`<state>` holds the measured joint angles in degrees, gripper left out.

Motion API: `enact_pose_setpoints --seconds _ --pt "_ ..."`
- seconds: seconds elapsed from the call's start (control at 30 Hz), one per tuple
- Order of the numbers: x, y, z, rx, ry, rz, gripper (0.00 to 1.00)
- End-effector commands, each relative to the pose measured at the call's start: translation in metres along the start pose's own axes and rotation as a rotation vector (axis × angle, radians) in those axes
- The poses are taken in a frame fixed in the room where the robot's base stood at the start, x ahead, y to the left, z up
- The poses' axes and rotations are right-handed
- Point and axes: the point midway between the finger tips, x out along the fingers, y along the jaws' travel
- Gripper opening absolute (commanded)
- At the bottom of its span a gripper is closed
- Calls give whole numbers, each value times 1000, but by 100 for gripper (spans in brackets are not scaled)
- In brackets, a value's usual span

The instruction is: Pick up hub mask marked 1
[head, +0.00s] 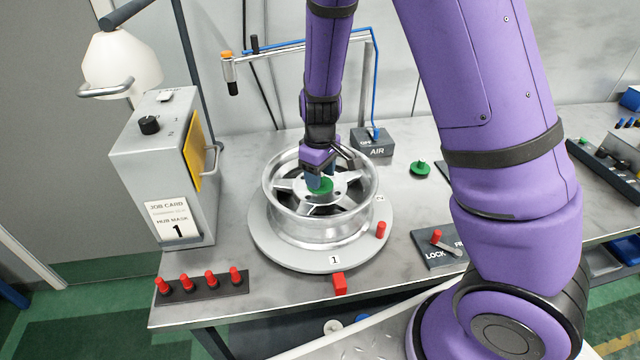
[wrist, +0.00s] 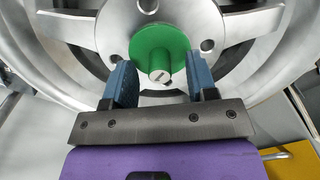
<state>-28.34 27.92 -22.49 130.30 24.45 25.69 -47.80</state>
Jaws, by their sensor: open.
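A green hub mask (head: 320,186) sits at the centre of the silver wheel (head: 318,232). My gripper (head: 321,178) is open over the wheel's centre. In the wrist view its blue fingers stand either side of the knob, apart from it, and nothing is held.
The wheel rests on a round turntable (head: 270,247) labelled 1 and 2, with red pegs. A grey box (head: 160,160) with a "HUB MASK 1" job card stands left. The AIR block (head: 374,143) is behind, the LOCK panel (head: 431,257) at front right.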

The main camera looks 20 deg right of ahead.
Motion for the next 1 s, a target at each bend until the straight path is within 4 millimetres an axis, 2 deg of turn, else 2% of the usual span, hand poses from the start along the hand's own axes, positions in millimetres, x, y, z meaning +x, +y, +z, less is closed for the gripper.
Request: enact_pose_setpoints --seconds 0.1,0.37,0.5,0.6,0.87,1.0 --pt "9 0 0 0 -1 0 52" --pt "10 0 0 0 1 0 52" --pt "10 0 0 0 1 1 20" --pt "10 0 0 0 1 1 0" --pt "9 0 0 0 1 1 0" --pt "0 0 -1 0 4 1 0"
